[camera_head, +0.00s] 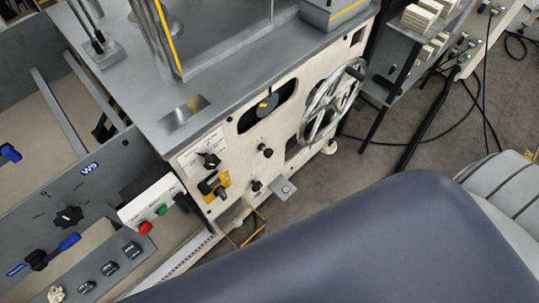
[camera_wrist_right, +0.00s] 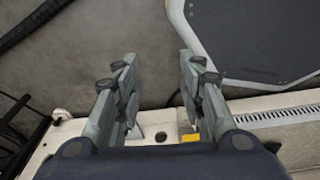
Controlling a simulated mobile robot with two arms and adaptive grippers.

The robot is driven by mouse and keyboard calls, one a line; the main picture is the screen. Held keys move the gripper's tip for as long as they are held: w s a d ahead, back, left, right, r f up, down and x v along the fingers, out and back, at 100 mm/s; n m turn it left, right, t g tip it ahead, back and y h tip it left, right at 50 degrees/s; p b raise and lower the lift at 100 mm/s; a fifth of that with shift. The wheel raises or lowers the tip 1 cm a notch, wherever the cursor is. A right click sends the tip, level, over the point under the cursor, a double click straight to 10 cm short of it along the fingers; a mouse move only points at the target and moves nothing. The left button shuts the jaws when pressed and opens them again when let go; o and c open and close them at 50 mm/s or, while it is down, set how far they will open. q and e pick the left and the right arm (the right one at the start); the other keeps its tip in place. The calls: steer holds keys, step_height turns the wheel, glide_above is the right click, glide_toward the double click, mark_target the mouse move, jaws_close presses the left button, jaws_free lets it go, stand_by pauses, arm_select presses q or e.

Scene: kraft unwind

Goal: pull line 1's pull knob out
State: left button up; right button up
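The machine's cream front panel (camera_head: 285,115) carries two small black knobs, an upper one (camera_head: 265,150) and a lower one (camera_head: 256,185). I cannot read any line label, so I cannot tell which is line 1's pull knob. My right gripper (camera_wrist_right: 157,57) is open and empty in the right wrist view, above floor and a cream surface. A small black round part (camera_wrist_right: 161,136) and a yellow part (camera_wrist_right: 190,137) show between its fingers. The right gripper is not visible in the head view. My left gripper is in neither view.
A spoked handwheel (camera_head: 330,105) stands out from the panel's right. A rotary switch (camera_head: 208,160) and a yellow-backed knob (camera_head: 215,187) sit at its left. A button box (camera_head: 152,208) is farther left. Cables lie on the floor.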

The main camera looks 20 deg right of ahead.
steer(key=w+d+f+t+b, duration=0.25)
steer(key=w+d+b, duration=0.2)
steer(key=w, duration=0.55)
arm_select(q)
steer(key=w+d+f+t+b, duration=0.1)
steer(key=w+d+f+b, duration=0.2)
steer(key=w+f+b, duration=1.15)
arm_select(e)
steer(key=n+t+y+b, duration=0.1)
steer(key=t+y+b, duration=0.5)
steer(key=t, duration=0.7)
glide_toward(271, 155)
steer(key=w, duration=0.1)
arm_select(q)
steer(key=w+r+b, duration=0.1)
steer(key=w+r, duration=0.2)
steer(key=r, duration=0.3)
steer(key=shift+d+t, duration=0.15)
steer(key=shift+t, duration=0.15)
arm_select(e)
steer(key=x, duration=1)
steer(key=shift+w+a+r, duration=0.15)
steer(key=shift+a+r, duration=0.1)
steer(key=shift+a, duration=0.1)
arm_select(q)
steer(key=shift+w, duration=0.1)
